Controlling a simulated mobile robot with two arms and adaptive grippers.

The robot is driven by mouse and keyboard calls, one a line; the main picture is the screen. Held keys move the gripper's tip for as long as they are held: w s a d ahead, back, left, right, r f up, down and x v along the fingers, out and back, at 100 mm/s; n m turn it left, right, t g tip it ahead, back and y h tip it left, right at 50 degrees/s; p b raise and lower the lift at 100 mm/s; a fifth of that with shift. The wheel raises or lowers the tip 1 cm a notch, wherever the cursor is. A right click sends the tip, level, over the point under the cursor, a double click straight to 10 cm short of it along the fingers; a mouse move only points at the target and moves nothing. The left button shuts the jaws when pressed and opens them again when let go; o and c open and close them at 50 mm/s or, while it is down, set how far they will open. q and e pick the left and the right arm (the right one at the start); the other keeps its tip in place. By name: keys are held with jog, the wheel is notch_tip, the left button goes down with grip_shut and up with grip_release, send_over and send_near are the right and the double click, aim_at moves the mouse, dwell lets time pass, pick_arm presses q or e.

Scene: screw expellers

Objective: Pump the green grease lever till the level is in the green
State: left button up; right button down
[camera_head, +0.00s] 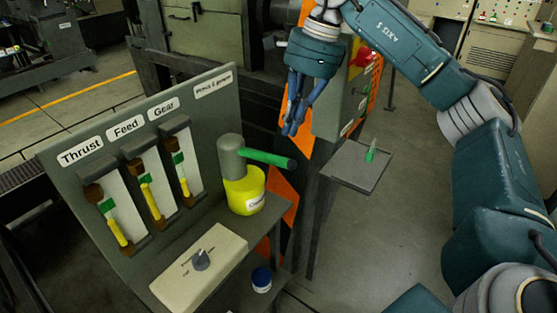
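The green grease lever (267,158) sticks out to the right from a grey pump head (231,158) on a yellow container (246,190). Three gauges labelled Thrust (117,232), Feed (153,203) and Gear (184,187) stand on the panel, each with a green band and a yellow column. The yellow tops sit below or near the bands; the exact levels are too small to tell. My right gripper (292,130) hangs fingers down above and behind the lever, apart from it. Its fingertips look close together, but its opening is unclear. My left gripper is not in view.
A blue-lidded jar (261,279) stands lower down. A small grey tray (353,167) with a green-and-clear item (370,152) is to the right. Dark machinery stands behind.

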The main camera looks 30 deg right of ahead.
aim_at(285, 160)
jog(key=shift+b+x, duration=1.95)
jog(key=shift+x, duration=0.8)
notch_tip(285, 160, down, 4)
jog(key=b, duration=0.3)
jog(key=shift+f, duration=0.25)
jog(key=shift+r, duration=0.1)
jog(key=d, duration=0.1)
jog(key=s+d+r+p, duration=0.1)
jog(key=shift+s+d, duration=0.25)
jog(key=shift+d, duration=0.15)
